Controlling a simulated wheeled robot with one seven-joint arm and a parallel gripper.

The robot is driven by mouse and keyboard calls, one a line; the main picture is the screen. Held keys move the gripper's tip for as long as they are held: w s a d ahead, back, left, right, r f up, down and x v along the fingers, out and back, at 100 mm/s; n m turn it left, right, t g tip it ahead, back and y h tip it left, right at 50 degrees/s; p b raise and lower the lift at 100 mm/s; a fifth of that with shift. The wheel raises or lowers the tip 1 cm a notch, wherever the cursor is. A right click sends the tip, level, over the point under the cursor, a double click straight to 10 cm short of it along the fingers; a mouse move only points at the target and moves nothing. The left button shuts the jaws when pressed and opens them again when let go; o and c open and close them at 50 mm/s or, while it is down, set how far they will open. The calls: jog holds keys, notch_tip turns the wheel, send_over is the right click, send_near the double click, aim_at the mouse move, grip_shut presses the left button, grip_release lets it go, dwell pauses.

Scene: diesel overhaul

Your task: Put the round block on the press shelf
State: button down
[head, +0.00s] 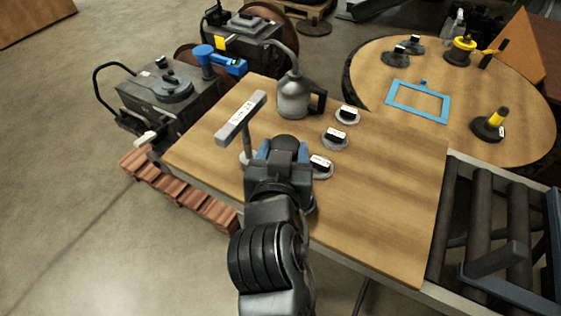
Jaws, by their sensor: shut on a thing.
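My gripper (284,151), with blue fingers, is over the wooden table near its left-middle part. It is shut on a dark round block (286,142), of which only the top shows between the fingers. My gripper and arm hide the rest of it, and I cannot tell whether it touches the table. Just left of the gripper, a grey labelled bar (241,118) stands on a thin post with a round base; its lettering is too small to read surely. I cannot pick out a press shelf with certainty.
Several grey discs with black-and-white tags, one being this disc (334,138), stand right of my gripper. A grey oil can (295,98) stands behind. The table's right part is clear. A round table (500,85) holds a blue frame (418,102). Rollers (482,215) lie right.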

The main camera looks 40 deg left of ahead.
jog(key=shift+a+f, duration=0.15)
jog(key=shift+a, duration=0.3)
jog(key=shift+f, duration=2)
jog(key=shift+f, duration=0.1)
jog(key=c, duration=0.6)
grip_release()
jog(key=shift+f, duration=0.15)
